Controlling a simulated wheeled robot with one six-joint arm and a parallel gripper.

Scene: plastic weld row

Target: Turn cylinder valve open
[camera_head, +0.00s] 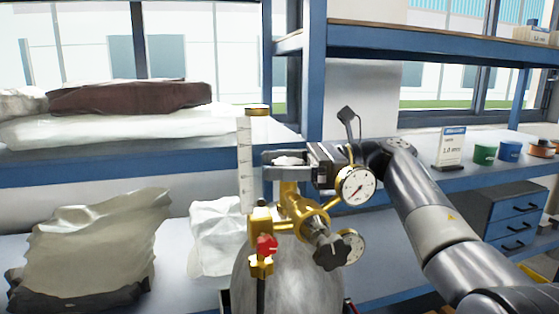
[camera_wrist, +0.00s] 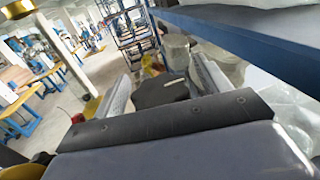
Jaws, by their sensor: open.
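The grey gas cylinder (camera_head: 290,285) stands upright in the lower middle of the head view, with a brass valve stem (camera_head: 288,190) on top. My gripper (camera_head: 275,162) reaches in from the right at the top of this stem. In the wrist view its two pale fingers stand apart (camera_wrist: 162,76), with a dark angular knob (camera_wrist: 160,92) between them. The knob seems to be the cylinder's valve handwheel; I cannot tell whether the fingers touch it. In the head view my gripper mostly hides it. My gripper is open.
The brass regulator carries an upper gauge (camera_head: 356,185), a lower gauge (camera_head: 351,247), a dark knob (camera_head: 331,251) and a red knob (camera_head: 266,246), close below my gripper. A blue shelf post (camera_head: 314,70) stands behind. Sacks (camera_head: 95,245) lie at the left.

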